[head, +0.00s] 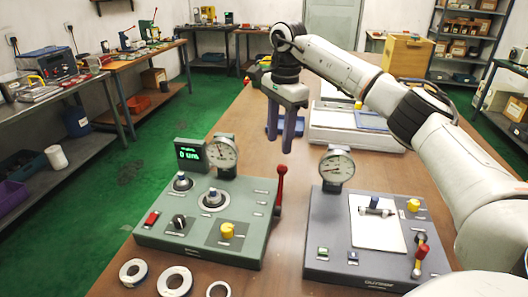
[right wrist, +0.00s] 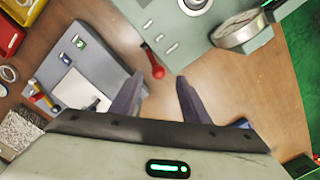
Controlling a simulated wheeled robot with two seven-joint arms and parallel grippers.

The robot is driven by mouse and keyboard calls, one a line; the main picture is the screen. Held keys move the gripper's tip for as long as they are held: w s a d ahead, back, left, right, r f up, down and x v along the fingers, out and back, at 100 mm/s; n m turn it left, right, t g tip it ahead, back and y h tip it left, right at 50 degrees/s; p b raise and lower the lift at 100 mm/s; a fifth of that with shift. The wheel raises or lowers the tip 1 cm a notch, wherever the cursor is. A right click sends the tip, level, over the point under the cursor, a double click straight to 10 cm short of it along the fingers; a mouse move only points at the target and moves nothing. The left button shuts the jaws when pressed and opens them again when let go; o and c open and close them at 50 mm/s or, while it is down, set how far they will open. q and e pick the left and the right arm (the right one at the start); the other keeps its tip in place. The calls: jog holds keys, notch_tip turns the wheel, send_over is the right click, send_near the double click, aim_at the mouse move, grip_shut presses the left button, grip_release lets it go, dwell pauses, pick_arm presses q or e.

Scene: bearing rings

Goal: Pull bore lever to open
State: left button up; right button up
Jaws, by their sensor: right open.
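The red bore lever (head: 280,186) stands nearly upright at the right side of the green gauge box (head: 190,245). In the right wrist view the lever's red knob (right wrist: 157,71) shows just ahead of the fingertips, roughly between them in the picture. My right gripper (head: 280,142) points down behind and above the lever in the head view, apart from it. Its two fingers are spread with nothing between them, as the right wrist view (right wrist: 160,80) also shows. My left gripper is not in view.
A grey gauge box (head: 315,262) with a dial and a red-and-yellow lever (head: 420,256) stands to the right. Several metal rings (head: 174,281) lie at the table's front. A dial gauge (head: 221,154) rises from the green box. Bare tabletop (head: 288,225) separates the boxes.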

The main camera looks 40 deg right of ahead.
aim_at(282, 165)
jog(key=shift+s+d, duration=0.1)
jog(key=shift+d, duration=0.7)
notch_tip(282, 165, down, 9)
jog(key=shift+a+f+p, duration=0.1)
jog(key=shift+p, duration=0.25)
grip_shut()
